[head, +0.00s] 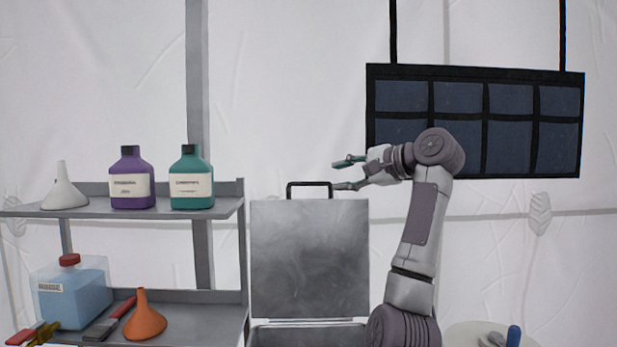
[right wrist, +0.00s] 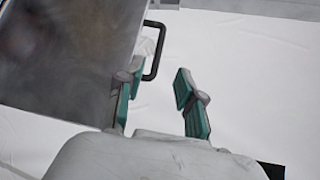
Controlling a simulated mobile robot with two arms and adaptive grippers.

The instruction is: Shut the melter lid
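The melter lid (head: 310,258) is a grey metal panel standing upright, raised open above the melter body (head: 310,336). A black handle (head: 309,184) sits on its top edge. My right gripper (head: 341,173) is open and empty, just right of the handle and near its height. In the right wrist view the two green-padded fingers of the gripper (right wrist: 155,98) are apart. The lid (right wrist: 68,55) fills the upper left there, and the handle (right wrist: 158,50) shows beyond the left finger. I cannot tell whether that finger touches the lid. My left gripper is not in view.
A two-level grey shelf (head: 222,210) stands left of the melter. It holds a purple bottle (head: 131,180), a green bottle (head: 191,180), funnels and a blue jug (head: 73,297). A dark panel (head: 480,120) hangs behind my right arm. A round pale surface (head: 465,333) is at lower right.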

